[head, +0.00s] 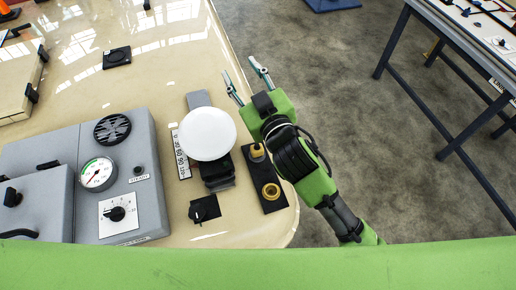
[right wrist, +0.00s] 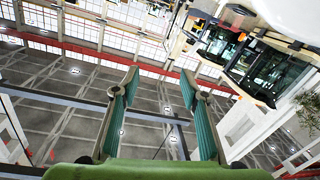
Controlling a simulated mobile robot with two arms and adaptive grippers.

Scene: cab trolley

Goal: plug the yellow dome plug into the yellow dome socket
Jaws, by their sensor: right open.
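A black plate (head: 273,205) lies near the right edge of the cream table. At its far end sits a small yellow piece (head: 257,151), which looks like the yellow dome plug, close to my right wrist and partly covered by it. Nearer on the plate is a round yellow ring with a dark centre (head: 271,191), which looks like the yellow dome socket. My right gripper (head: 239,69) is open and empty, past the plate near the table's edge, fingers pointing away. The right wrist view shows its two teal-padded fingers (right wrist: 159,74) apart with nothing between. My left gripper is not in view.
A white round disc (head: 207,134) stands just left of the plate. A grey box with a gauge (head: 98,174) fills the left side. A small black switch (head: 204,209) lies nearby. Floor is clear right of the table; another table (head: 470,40) stands far right.

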